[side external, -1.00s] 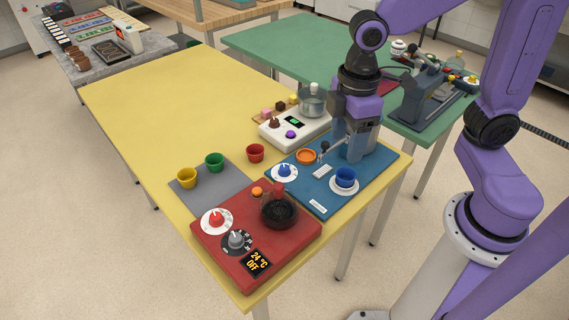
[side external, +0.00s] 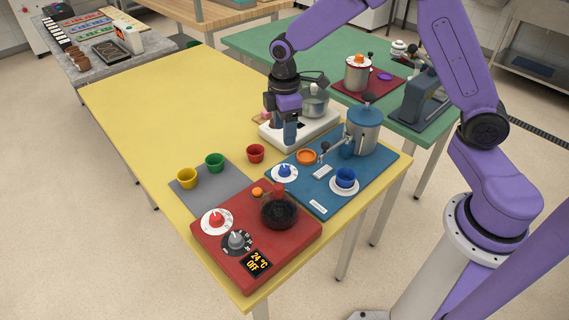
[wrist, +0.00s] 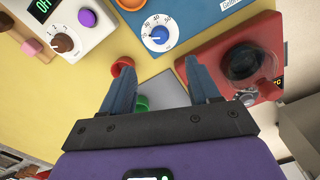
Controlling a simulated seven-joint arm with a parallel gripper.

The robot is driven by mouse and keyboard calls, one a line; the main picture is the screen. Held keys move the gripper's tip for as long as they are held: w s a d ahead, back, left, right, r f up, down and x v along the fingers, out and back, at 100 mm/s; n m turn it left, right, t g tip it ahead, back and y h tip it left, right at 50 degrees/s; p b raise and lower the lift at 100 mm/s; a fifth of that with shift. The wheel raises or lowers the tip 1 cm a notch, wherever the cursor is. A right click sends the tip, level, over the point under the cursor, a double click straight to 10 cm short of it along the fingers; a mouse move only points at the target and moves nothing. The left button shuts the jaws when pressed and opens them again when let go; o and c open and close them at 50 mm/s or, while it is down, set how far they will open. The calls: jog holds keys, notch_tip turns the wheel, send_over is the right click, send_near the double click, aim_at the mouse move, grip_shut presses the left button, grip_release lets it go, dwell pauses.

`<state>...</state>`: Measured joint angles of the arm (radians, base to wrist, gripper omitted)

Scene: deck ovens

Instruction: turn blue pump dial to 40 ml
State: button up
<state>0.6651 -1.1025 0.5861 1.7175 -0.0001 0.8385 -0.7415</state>
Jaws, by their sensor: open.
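The blue pump dial (side external: 285,170) is a blue knob on a white scaled disc, set at the left end of the blue pump board (side external: 318,205). In the wrist view the dial (wrist: 158,35) is at the top centre, beyond my fingertips. Its pointer setting is too small to read surely. A blue-grey pump canister (side external: 363,130) with a lever stands on the board. My gripper (side external: 290,138) is above the table behind the dial, pointing down. In the wrist view its fingers (wrist: 162,80) are apart with nothing held between them.
A red heater unit (side external: 250,262) with red and grey knobs is in front. Red (side external: 255,152), green (side external: 214,162) and yellow (side external: 187,177) cups stand left. A white hotplate (side external: 310,132) with a pot is behind.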

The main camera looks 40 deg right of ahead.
aim_at(285, 168)
notch_tip(285, 168, down, 13)
jog(key=shift+r, duration=0.2)
dwell(0.3)
jog(key=c, duration=1)
